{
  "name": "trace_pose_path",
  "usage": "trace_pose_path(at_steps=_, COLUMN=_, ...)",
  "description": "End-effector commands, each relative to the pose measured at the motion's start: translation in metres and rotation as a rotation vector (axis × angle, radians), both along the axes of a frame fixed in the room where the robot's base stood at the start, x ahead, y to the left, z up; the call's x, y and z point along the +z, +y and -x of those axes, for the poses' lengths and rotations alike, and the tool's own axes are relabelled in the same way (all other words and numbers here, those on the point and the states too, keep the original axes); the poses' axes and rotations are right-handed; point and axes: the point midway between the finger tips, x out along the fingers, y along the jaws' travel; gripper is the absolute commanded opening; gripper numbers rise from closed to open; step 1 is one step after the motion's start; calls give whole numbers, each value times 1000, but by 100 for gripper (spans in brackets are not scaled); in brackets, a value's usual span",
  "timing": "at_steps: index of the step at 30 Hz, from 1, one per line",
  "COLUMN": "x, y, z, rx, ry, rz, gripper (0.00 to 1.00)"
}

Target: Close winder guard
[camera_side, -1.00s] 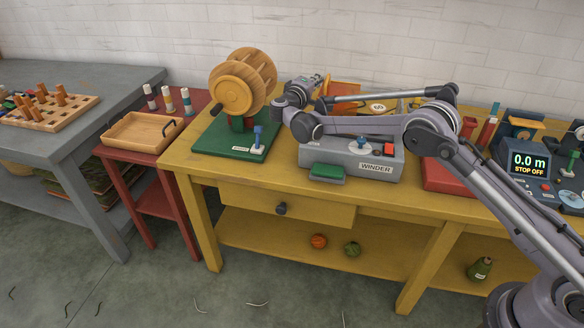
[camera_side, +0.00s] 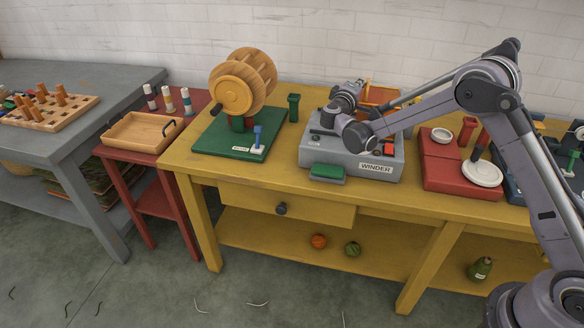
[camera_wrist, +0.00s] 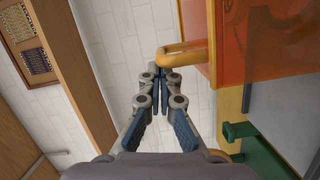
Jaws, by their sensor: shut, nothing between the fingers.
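The winder (camera_side: 325,158) is a grey box with a labelled front on the yellow table. Its guard (camera_side: 385,95) is an orange see-through panel standing up at the back, partly hidden by my arm. In the wrist view the guard (camera_wrist: 285,40) fills the upper right, with an orange bar handle (camera_wrist: 185,52) on its side. My gripper (camera_wrist: 160,74) is shut and empty, its fingertips right at the rounded end of that handle. I cannot tell whether they touch it. In the side view my gripper (camera_side: 358,88) is over the back of the winder, mostly hidden by my wrist.
A green-based wooden wheel (camera_side: 237,95) and a green post (camera_side: 293,107) stand left of the winder. A green pad (camera_side: 327,172) is at its front. A red station (camera_side: 440,175) with a white dish (camera_side: 482,173) is on the right. The wall (camera_side: 400,40) is behind.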

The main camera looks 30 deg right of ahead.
Motion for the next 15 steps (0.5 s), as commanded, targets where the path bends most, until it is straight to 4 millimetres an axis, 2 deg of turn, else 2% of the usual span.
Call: trace_pose_path(at_steps=15, x=0, y=-4, z=4, rx=-9, ry=1, rz=0, gripper=0)
